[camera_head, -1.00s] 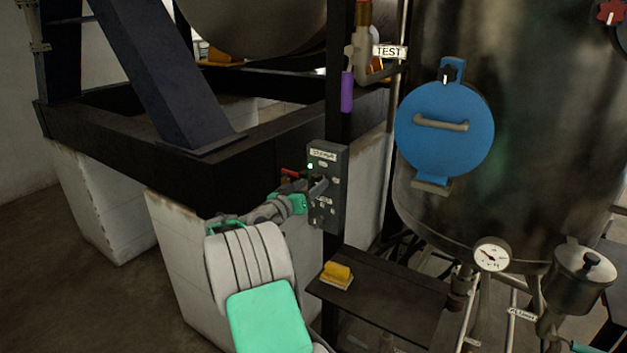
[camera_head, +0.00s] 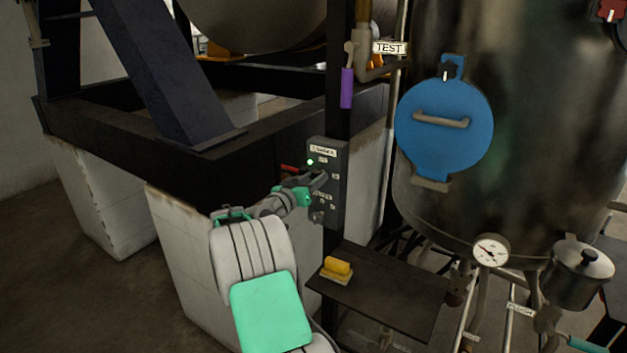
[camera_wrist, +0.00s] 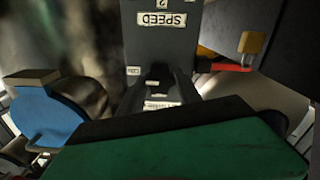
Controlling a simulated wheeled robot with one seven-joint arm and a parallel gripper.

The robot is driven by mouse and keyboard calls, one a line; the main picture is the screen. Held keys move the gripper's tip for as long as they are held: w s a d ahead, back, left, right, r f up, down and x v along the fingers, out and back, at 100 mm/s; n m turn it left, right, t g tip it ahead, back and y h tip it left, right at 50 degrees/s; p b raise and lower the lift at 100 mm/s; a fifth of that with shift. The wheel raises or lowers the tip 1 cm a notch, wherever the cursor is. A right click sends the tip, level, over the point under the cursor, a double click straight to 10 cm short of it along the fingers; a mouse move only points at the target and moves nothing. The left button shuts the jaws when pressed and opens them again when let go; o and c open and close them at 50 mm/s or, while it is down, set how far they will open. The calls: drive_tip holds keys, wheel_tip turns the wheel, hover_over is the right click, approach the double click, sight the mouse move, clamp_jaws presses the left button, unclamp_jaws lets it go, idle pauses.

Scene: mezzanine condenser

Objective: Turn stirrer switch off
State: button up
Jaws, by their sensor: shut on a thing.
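The stirrer control box (camera_head: 340,200) is a dark grey panel on a black post, with a white label at its top and a lit green lamp (camera_head: 310,161) below that. My gripper (camera_head: 319,179) is at the box's face, just below the lamp, with its jaws shut on the stirrer switch. The fingers cover most of the switch, so its position is hard to tell. In the wrist view the box face (camera_wrist: 185,48) appears with a SPEED label, and the dark fingers meet the panel low down. The green hand body hides the lower part of that view.
A red handle (camera_head: 289,169) sits just left of the box. A yellow-topped block (camera_head: 337,268) lies on a dark shelf (camera_head: 395,300) below. A tank (camera_head: 540,130) with a blue round hatch (camera_head: 443,130) stands right. A purple-handled valve (camera_head: 347,88) hangs above the box.

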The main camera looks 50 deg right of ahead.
clamp_jaws()
drive_tip(key=shift+n, duration=0.3)
drive_tip(key=shift+f+n+p, duration=0.1)
drive_tip(key=shift+n+p, duration=1.8)
drive_tip(key=shift+n, duration=6.8)
drive_tip(key=o, duration=1.1)
unclamp_jaws()
